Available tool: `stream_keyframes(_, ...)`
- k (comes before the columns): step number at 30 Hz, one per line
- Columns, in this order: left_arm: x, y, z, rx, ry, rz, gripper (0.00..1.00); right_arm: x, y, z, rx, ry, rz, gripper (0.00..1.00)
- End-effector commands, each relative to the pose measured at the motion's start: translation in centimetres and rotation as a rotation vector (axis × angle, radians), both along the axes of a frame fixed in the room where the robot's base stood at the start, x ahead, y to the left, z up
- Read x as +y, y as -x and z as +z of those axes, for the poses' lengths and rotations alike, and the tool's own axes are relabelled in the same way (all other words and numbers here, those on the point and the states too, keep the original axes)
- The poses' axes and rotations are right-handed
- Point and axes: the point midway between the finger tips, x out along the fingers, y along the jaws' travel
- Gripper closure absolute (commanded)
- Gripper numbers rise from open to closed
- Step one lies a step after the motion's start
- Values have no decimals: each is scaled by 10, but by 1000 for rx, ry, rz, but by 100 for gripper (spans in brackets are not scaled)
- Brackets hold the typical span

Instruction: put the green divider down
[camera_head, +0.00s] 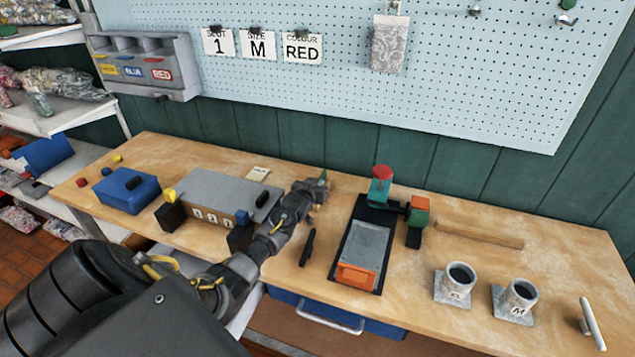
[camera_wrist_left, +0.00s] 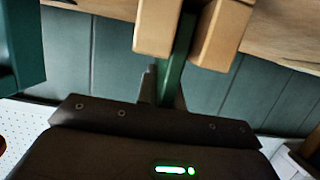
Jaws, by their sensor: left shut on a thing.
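My left gripper (camera_head: 317,185) is over the rear middle of the workbench, to the right of the grey-topped box. It is shut on the green divider (camera_wrist_left: 173,72), a narrow dark green strip that shows between the fingers in the left wrist view. In the head view only a small bit of green shows at the gripper's tip. Two tan blocks (camera_wrist_left: 157,28) flank the strip in the wrist view; I cannot tell whether they touch it. Whether the divider touches the bench is hidden. My right gripper is not in view.
The grey-topped box (camera_head: 215,188) and a blue box (camera_head: 127,190) stand left on the workbench (camera_head: 420,290). A dark stand with a grey plate (camera_head: 366,248) is right of my arm. Two cups (camera_head: 457,280) stand farther right. A pegboard (camera_head: 300,85) rises behind.

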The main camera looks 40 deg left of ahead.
Motion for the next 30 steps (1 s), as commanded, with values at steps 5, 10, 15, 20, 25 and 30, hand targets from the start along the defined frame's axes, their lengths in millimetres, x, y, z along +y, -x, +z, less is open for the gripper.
stream_keyframes(5,0,0,-1,0,0,0,100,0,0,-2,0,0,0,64)
stream_keyframes(10,0,0,-7,0,0,0,100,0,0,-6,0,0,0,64)
stream_keyframes(15,0,0,-6,0,0,0,73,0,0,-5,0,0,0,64)
stream_keyframes(20,0,0,-6,0,0,0,69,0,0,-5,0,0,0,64)
stream_keyframes(25,0,0,-6,0,-1,0,69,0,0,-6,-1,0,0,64)
stream_keyframes(30,-4,10,-2,-1,-1,0,69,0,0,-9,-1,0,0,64)
